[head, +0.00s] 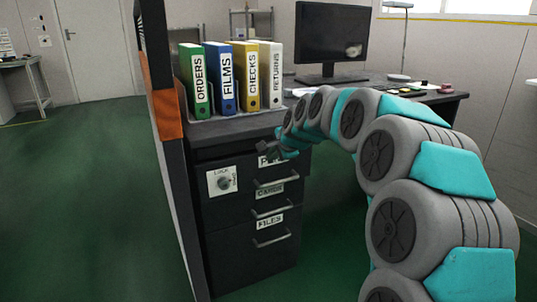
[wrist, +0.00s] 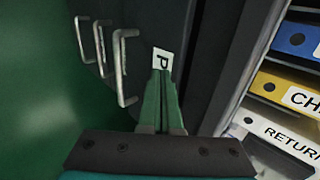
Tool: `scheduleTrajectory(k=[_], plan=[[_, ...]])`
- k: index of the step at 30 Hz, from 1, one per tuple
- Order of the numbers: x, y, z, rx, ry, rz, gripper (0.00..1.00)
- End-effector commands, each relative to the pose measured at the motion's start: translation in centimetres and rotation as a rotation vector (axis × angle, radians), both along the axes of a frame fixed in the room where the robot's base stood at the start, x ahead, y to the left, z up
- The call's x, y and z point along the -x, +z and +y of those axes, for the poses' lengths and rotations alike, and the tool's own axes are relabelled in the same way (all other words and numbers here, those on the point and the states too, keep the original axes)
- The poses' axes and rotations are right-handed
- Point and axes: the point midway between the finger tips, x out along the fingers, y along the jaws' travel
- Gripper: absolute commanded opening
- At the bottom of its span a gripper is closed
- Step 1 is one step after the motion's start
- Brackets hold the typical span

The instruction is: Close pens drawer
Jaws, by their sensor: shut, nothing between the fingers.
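The pens drawer is the top drawer of the dark cabinet (head: 222,262). Its white label (head: 265,161) is partly covered by my gripper (head: 266,150); only a "P" shows clearly. Its metal handle (head: 270,182) is below the label. In the wrist view, the label (wrist: 162,61) is right at my fingertips (wrist: 163,76), and the handle (wrist: 121,68) lies to their left. My fingers are together and empty, pointing at the drawer front by the label.
Below are the cards drawer handle (head: 270,213) and files drawer handle (head: 272,242). A lock plate (head: 222,181) is left of the drawers. Binders, including green ORDERS (head: 194,80), stand on the cabinet top. A partition (head: 165,110) rises at left. A monitor (head: 332,38) stands behind.

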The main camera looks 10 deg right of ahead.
Motion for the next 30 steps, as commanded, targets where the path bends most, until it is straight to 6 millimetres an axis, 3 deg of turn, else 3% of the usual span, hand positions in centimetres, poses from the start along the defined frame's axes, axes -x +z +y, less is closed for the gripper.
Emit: scheduleTrajectory(k=[12,18,20,23,25,30], plan=[[6.0,5.2,-2.1,-0.001,-0.001,-0.006,0.0],[7.5,6.6,-2.5,-0.001,-0.001,-0.005,0.0],[7.7,6.8,-2.7,-0.001,-0.002,-0.005,0.07],[7.6,5.7,-3.9,0.011,-0.026,-0.006,0.18],[7.0,3.9,-5.9,0.029,-0.066,-0.015,0.26],[5.2,-2.3,-11.8,0.093,-0.167,-0.092,0.45]])
